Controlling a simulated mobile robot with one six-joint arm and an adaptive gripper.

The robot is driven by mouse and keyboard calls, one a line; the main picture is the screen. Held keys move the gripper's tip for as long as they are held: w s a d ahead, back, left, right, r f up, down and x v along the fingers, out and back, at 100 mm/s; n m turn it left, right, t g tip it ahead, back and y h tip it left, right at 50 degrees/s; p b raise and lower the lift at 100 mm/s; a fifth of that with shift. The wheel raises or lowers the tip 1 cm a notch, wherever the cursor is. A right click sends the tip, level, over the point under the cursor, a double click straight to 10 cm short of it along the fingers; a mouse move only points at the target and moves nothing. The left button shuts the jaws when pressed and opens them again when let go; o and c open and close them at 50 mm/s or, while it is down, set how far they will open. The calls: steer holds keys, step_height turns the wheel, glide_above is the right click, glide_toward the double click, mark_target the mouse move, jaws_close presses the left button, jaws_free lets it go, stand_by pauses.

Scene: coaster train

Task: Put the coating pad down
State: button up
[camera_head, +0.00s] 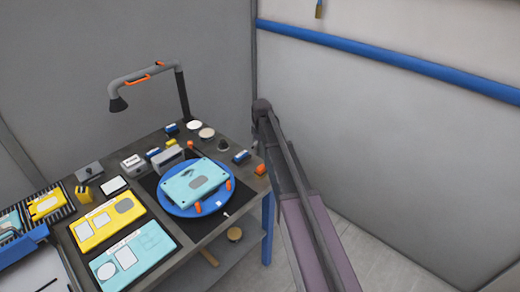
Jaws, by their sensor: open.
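I cannot tell for certain which thing is the coating pad. Candidates on the workbench (143,196) are several small blue blocks, such as one at the right edge (241,157) and one at the back (172,128), and a white disc (194,125). A light-blue panel (195,182) lies on a round blue turntable (221,207), with orange clamps at its edge. My arm rises at the right of the picture, beside the bench. My gripper does not show in this view.
A yellow board (91,239) and a light-blue board (157,241) lie at the front left. A bent lamp (117,104) stands at the back. An orange block (260,170) sits at the right edge. A blue rail (390,62) runs along the wall.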

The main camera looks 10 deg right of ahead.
steer(key=shift+r, duration=0.4)
steer(key=shift+s, duration=0.1)
stand_by(0.4)
steer(key=s+m, duration=0.7)
steer(key=s, duration=2.1)
steer(key=shift+s+a, duration=0.3)
steer(key=shift+s, duration=0.05)
steer(key=shift+f, duration=0.15)
